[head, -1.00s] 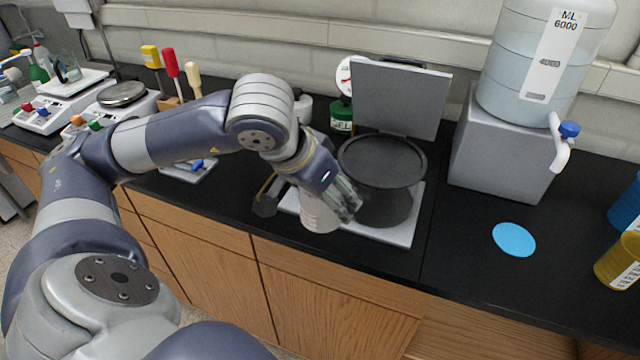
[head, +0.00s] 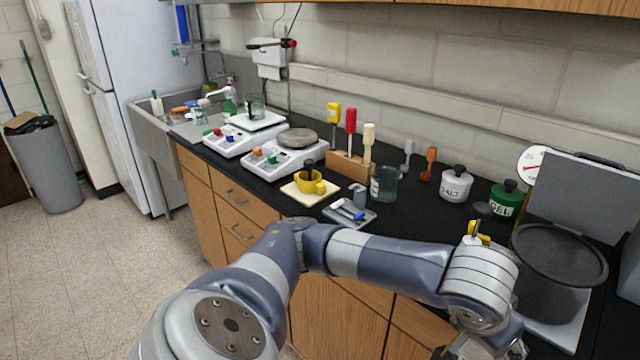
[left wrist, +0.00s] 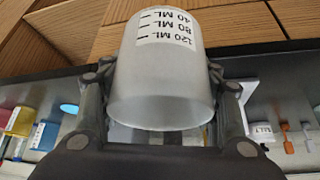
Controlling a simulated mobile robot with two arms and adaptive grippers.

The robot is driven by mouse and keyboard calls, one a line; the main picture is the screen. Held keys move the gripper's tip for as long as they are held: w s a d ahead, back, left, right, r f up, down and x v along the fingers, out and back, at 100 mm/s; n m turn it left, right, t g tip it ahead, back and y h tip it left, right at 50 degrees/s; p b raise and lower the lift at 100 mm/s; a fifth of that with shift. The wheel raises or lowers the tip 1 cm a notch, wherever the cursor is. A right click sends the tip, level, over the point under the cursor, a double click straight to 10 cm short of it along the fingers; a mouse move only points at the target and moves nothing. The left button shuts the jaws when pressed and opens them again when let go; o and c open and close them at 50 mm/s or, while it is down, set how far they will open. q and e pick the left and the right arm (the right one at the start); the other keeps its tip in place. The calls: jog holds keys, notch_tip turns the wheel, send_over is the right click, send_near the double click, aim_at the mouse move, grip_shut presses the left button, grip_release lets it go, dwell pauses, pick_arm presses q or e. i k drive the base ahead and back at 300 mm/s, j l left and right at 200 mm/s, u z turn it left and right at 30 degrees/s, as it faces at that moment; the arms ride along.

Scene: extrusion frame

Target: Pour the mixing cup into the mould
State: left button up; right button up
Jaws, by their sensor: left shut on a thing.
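The mixing cup (left wrist: 160,75), translucent white with ML marks, fills the middle of the left wrist view, its lettering upside down. My left gripper (left wrist: 163,92) is shut on its sides. In the head view this gripper (head: 490,346) is at the bottom edge, in front of the counter, left of the black pot; the cup is not clearly seen there. I cannot tell what the cup contains. I cannot tell which thing is the mould. My right gripper is not in view.
A wide-rimmed black pot (head: 560,270) stands on a pale base at the right. GEL (head: 507,198) and SALT (head: 456,184) jars stand behind.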

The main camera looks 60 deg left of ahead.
aim_at(316, 186)
jog(key=j+u, duration=0.15)
jog(key=j, duration=0.3)
jog(key=i+j+u, duration=0.15)
jog(key=j, duration=0.3)
jog(key=j+u, duration=0.15)
jog(key=j, duration=0.25)
jog(key=i, duration=0.05)
